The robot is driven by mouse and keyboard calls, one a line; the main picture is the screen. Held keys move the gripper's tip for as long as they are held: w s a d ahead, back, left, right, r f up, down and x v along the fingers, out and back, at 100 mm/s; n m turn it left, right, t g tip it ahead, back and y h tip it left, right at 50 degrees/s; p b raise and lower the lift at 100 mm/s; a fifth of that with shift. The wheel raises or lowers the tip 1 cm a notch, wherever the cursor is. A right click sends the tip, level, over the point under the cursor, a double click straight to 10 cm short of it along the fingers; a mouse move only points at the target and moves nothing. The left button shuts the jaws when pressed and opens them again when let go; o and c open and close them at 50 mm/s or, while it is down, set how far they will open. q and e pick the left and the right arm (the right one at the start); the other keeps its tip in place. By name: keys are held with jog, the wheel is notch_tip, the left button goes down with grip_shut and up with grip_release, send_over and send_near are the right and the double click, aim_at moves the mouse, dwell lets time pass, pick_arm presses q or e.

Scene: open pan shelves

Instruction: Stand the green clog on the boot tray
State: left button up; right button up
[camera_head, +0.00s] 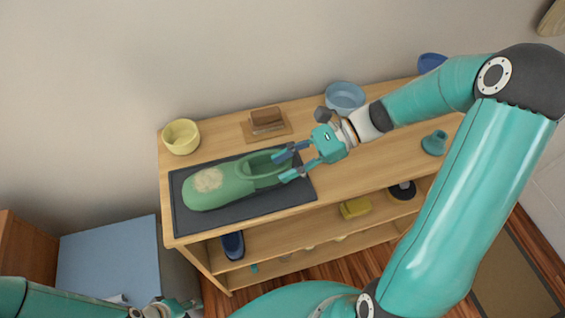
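The green clog (222,190) lies sole down on the dark boot tray (245,213), on the left part of the shelf top. Its toe, with a pale round patch, points left and its opening is at the right. My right gripper (284,166) is at the clog's heel end, with its two fingers spread apart. I cannot tell whether a fingertip touches the heel. My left gripper (182,306) is low at the bottom edge, away from the clog. Its fingers are too small to read.
A yellow bowl (181,137), a brown block on a wooden board (267,121) and a blue bowl (345,98) stand along the back. A teal object (434,142) stands at the right. Lower shelves hold a dark blue shoe (232,245) and a yellow item (355,208).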

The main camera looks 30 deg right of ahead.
jog(key=shift+p+v, duration=0.8)
jog(key=shift+v, duration=0.8)
jog(key=v, duration=1.2)
